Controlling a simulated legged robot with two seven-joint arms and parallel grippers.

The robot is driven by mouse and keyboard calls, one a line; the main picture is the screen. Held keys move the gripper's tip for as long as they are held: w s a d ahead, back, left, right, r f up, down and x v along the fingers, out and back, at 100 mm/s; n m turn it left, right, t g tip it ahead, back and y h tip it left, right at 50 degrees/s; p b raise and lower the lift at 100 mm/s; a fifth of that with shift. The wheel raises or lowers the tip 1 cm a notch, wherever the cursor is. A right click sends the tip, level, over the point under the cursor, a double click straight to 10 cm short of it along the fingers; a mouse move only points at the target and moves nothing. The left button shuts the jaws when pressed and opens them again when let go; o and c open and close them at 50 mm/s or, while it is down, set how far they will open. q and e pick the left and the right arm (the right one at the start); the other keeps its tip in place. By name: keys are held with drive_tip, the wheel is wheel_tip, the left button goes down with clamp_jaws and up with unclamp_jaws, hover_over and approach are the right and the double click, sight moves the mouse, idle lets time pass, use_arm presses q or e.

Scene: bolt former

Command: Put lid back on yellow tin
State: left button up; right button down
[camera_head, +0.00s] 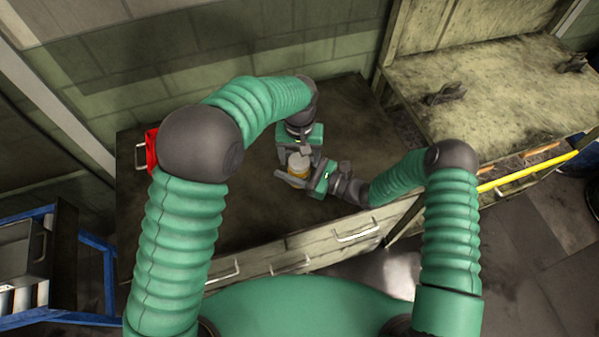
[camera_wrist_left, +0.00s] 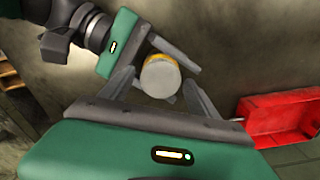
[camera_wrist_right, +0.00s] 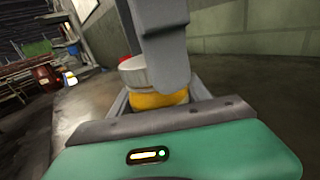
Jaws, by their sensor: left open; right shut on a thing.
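The yellow tin (camera_head: 298,172) stands upright above or on the dark worktop, with a pale grey lid (camera_head: 299,160) on its top. In the left wrist view the round lid (camera_wrist_left: 160,78) covers most of the tin, with a yellow rim showing behind it. My right gripper (camera_head: 294,179) is shut around the tin's yellow body (camera_wrist_right: 158,100). My left gripper (camera_head: 302,152) is open at the lid, its fingers on either side. One left finger hides part of the lid in the right wrist view, so I cannot tell whether it is fully seated.
A red bin (camera_wrist_left: 285,118) is at the worktop's left end, mostly behind my left arm in the head view. The dark worktop (camera_head: 345,110) is clear around the tin. Drawers with handles (camera_head: 357,231) line its front. A second bench (camera_head: 490,85) stands at the right.

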use_arm(q)
drive_tip(key=shift+c, duration=0.2)
drive_tip(key=c, duration=1.4)
drive_tip(key=o, duration=1.6)
use_arm(e)
drive_tip(key=shift+c, duration=2.1)
unclamp_jaws()
use_arm(q)
wheel_tip(320, 180, up, 12)
drive_tip(key=shift+f, duration=0.15)
use_arm(e)
drive_tip(key=shift+d, duration=0.1)
